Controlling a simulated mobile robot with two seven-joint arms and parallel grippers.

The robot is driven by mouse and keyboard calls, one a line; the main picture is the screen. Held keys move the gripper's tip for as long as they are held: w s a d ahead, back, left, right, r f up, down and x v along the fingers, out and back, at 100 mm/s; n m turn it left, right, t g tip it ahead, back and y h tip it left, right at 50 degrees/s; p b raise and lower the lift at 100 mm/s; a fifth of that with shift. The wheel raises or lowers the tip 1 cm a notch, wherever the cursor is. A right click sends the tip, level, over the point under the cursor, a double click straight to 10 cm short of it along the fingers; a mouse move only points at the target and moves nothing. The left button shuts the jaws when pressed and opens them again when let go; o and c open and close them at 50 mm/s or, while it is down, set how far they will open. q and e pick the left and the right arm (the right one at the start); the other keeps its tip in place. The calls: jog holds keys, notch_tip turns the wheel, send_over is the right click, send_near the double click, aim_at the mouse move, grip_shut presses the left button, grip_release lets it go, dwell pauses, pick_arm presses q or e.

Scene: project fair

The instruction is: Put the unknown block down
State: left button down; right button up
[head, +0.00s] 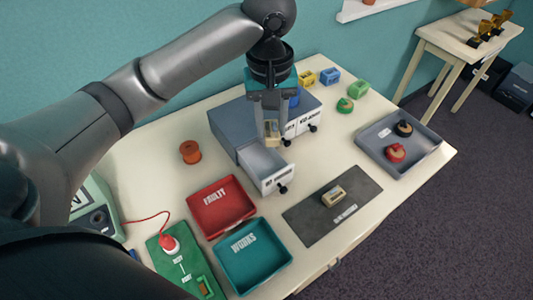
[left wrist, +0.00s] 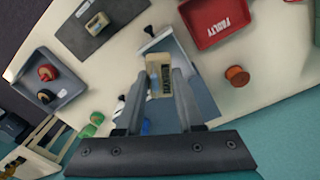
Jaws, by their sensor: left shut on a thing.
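My left gripper (head: 271,130) is shut on a small beige block (head: 272,140) with a dark label, too blurred to read surely. It holds the block above the open drawer (head: 266,162) of a grey drawer cabinet (head: 230,125). In the left wrist view the block (left wrist: 159,72) sits between the fingertips, with the drawer (left wrist: 200,88) behind and below it. A gap between block and drawer floor is hard to judge. A similar beige block (head: 334,196) lies on a dark grey mat (head: 305,221). My right gripper is not in view.
A red FAULTY tray (head: 215,215) and a teal WORKS tray (head: 251,263) stand left of the mat. A grey tray (head: 413,157) at right holds red and black round pieces. An orange spool (head: 190,152) stands left of the cabinet; coloured blocks (head: 330,76) stand behind it.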

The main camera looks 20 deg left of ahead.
pick_arm(q)
jog(key=r+n+p, duration=0.1)
jog(key=w+a+r+n+p, duration=0.1)
jog(key=w+n+p, duration=0.1)
jog(key=n+p, duration=0.1)
jog(key=shift+a+r, duration=0.3)
jog(key=shift+r, duration=0.1)
jog(key=n+p, duration=0.1)
jog(key=b, duration=0.3)
send_near(266, 172)
jog(key=shift+n, duration=0.3)
jog(key=f, duration=0.6)
jog(key=shift+w, duration=0.2)
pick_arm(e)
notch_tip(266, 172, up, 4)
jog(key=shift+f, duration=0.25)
pick_arm(q)
jog(key=shift+f, duration=0.2)
jog(key=c, duration=0.8)
grip_release()
jog(key=shift+r, duration=0.1)
